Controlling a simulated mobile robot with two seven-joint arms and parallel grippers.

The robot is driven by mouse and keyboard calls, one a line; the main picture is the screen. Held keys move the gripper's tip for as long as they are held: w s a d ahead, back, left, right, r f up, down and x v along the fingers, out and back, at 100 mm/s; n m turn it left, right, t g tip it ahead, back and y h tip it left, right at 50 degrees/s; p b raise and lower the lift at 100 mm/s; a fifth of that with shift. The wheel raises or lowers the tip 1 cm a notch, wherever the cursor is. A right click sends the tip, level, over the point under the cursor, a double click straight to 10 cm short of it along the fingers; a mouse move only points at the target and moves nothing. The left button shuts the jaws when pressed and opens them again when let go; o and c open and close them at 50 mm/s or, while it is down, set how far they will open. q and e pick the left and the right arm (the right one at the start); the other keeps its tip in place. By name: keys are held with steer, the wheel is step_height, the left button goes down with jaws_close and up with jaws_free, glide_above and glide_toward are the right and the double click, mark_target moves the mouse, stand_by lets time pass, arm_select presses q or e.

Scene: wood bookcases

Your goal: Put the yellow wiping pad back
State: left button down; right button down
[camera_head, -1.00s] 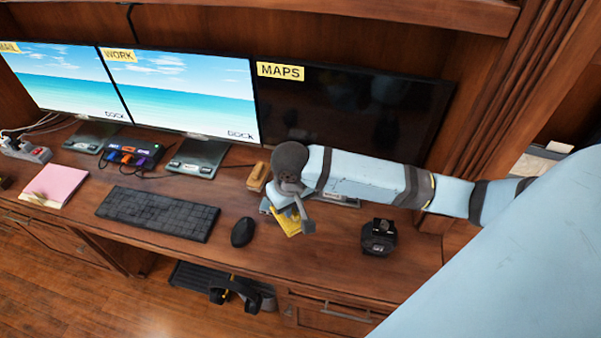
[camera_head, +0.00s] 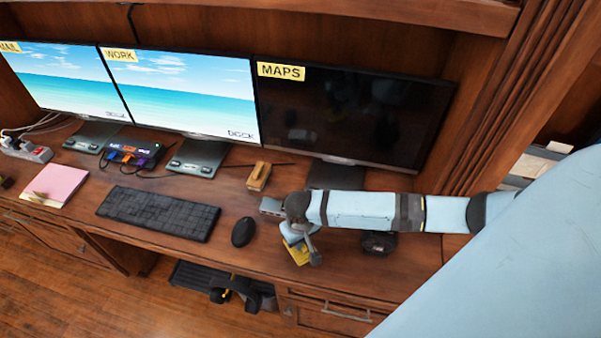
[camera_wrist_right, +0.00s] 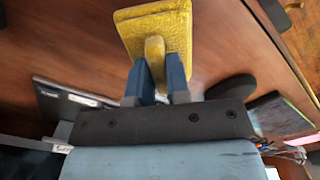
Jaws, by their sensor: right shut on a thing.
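The yellow wiping pad (camera_head: 300,254) is over the desk near its front edge, right of the mouse. My right gripper (camera_head: 297,236) is shut on it from above. In the right wrist view, the pad (camera_wrist_right: 172,32) shows at the top with its small upright yellow handle between the blue fingertips (camera_wrist_right: 160,66) of my right gripper. In the head view the gripper hides part of the pad. I cannot tell whether the pad touches the desk. My left gripper is not in view.
The mouse (camera_head: 243,232) and keyboard (camera_head: 157,213) lie to the left. A dark device (camera_head: 379,243) sits partly hidden behind my right arm. Monitors (camera_head: 352,116) line the back.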

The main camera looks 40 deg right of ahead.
steer(key=shift+f, duration=1.8)
steer(key=c, duration=1.1)
jaws_free()
